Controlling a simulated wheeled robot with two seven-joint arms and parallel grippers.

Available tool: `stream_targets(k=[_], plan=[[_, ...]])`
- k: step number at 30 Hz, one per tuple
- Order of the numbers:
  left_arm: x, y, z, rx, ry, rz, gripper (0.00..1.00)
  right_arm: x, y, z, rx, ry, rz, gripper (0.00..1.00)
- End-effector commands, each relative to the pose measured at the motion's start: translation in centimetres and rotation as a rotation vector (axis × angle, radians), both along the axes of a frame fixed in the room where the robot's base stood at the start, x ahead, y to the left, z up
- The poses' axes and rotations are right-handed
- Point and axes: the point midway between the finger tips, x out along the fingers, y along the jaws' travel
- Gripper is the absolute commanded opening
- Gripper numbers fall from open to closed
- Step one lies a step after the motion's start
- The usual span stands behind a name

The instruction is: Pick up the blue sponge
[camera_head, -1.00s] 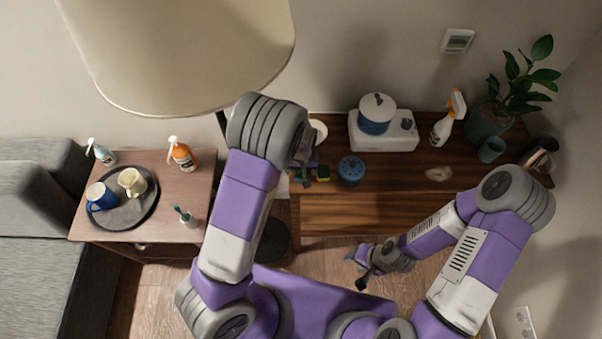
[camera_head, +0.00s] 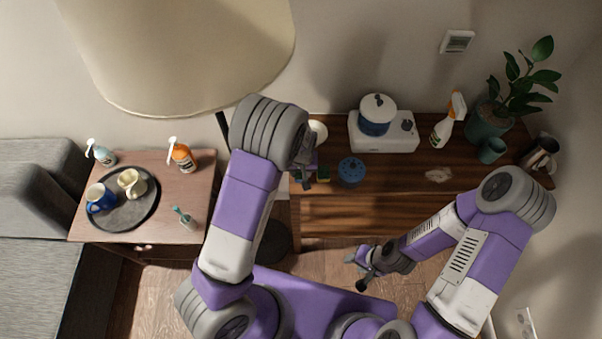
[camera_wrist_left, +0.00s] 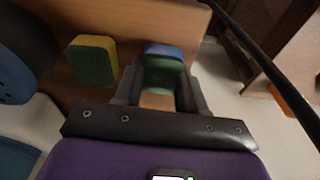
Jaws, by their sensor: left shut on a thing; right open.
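The blue sponge (camera_wrist_left: 163,49), with a green layer, sits between the fingers of my left gripper (camera_wrist_left: 160,88) in the left wrist view. The gripper is shut on it, over the left end of the wooden sideboard. In the head view my left gripper (camera_head: 303,179) is partly hidden by its own wrist, and I cannot tell whether the sponge is clear of the surface. A yellow and green sponge (camera_wrist_left: 92,60) stands beside it; it also shows in the head view (camera_head: 323,174). My right gripper (camera_head: 362,261) is open and empty in front of the sideboard.
A lampshade (camera_head: 185,50) hangs at upper left. The sideboard's front is clear.

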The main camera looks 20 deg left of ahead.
Motion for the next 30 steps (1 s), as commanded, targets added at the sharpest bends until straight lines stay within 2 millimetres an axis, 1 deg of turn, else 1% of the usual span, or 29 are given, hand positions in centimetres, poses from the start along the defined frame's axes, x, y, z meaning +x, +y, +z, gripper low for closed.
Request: stream_targets(k=[8, 13, 17, 20, 23, 30], plan=[[0.0, 0.0, 0.3, 0.000, -0.001, 0.000, 0.12, 0.0, 0.0, 0.1, 0.000, 0.000, 0.000, 0.43], [0.0, -0.1, 1.7, 0.000, -0.002, -0.001, 0.12, 0.0, 0.0, 0.5, 0.000, 0.000, 0.000, 0.43], [0.0, -0.1, 3.7, -0.001, -0.002, -0.001, 0.12, 0.0, 0.0, 1.0, 0.000, 0.000, 0.000, 0.43], [-1.6, -0.5, 3.6, 0.000, 0.003, -0.003, 0.12, 0.0, 0.0, 1.0, 0.000, 0.000, 0.000, 0.43], [-3.8, -1.2, 3.6, 0.000, 0.004, -0.005, 0.12, 0.0, 0.0, 1.1, 0.000, 0.000, 0.000, 0.43], [-10.4, -3.0, 3.6, 0.001, 0.003, -0.006, 0.12, 0.0, 0.0, 1.7, 0.000, 0.000, 0.000, 0.43]])
